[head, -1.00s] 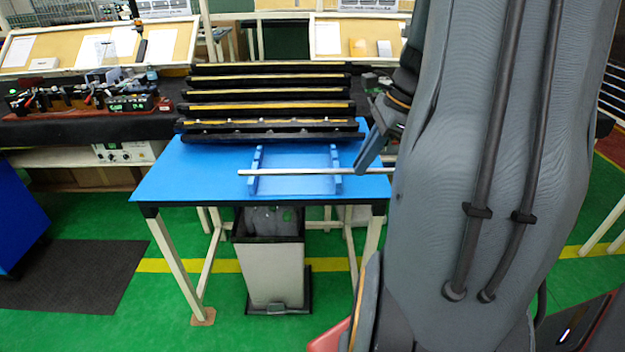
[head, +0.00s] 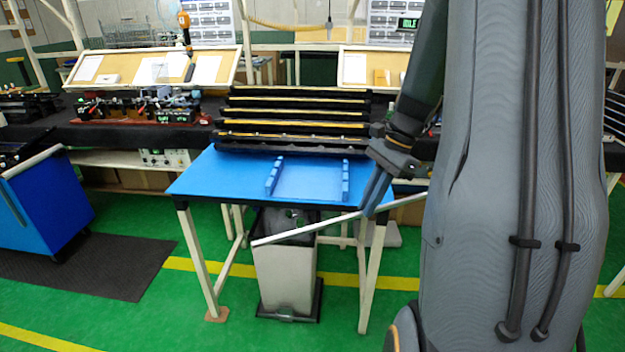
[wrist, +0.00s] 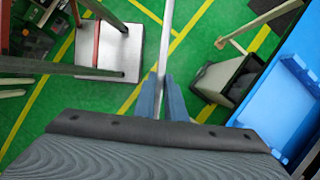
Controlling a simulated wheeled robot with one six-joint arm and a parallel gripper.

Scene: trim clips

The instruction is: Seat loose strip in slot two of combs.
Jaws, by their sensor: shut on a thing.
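My gripper (head: 372,196) is shut on a long thin pale strip (head: 305,228) at the table's front right corner in the head view. The strip reaches out to the left, tilted with its left end lower in the picture, in front of the table edge. In the wrist view the strip (wrist: 166,35) runs up and away from between my blue fingers (wrist: 161,98), over green floor. Two blue toothed combs, left (head: 274,176) and right (head: 346,180), stand on the blue table top, apart from the strip. Their individual slots are too small to tell.
The blue table (head: 215,180) has a rack of several dark and yellow bars (head: 290,120) behind the combs. A grey bin (head: 285,270) stands under the table's front. A blue cabinet (head: 50,205) is at left. Green floor in front is clear.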

